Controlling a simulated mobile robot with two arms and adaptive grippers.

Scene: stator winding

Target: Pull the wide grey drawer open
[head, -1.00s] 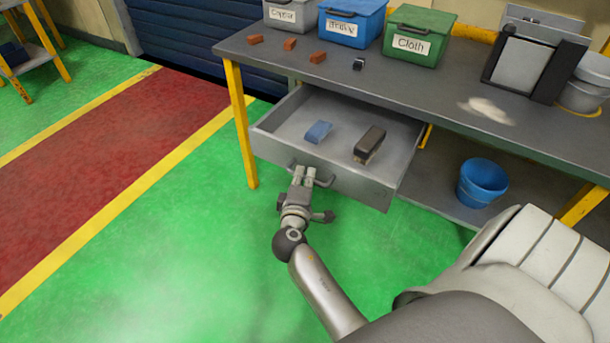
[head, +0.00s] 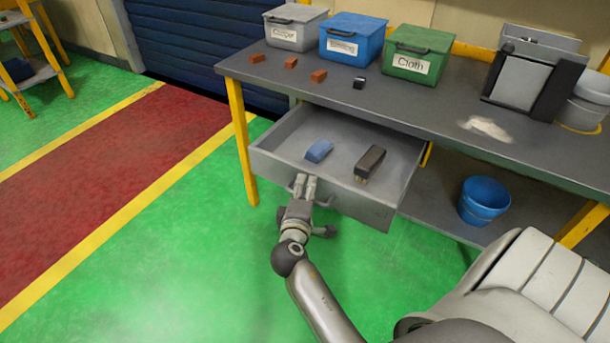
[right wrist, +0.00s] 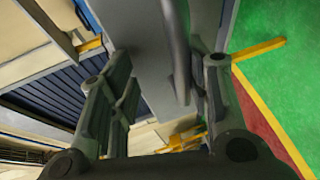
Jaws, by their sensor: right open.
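The wide grey drawer (head: 345,198) stands pulled out from under the front of the workbench. A blue block (head: 319,151) and a dark brush-like object (head: 369,162) lie inside it. My right gripper (head: 305,182) is at the drawer's front, by the left part of its bar handle (head: 323,203). In the right wrist view, my right gripper (right wrist: 160,105) has its fingers apart, and the grey handle bar (right wrist: 177,50) runs between them, nearer the right finger. I cannot tell whether a finger touches it. My left gripper is not in view.
The workbench top (head: 420,108) bears a grey bin (head: 293,33), a blue bin (head: 350,45) and a green bin (head: 411,62), with several small blocks in front. A blue bucket (head: 484,199) stands on the lower shelf. Green floor is clear left of my arm.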

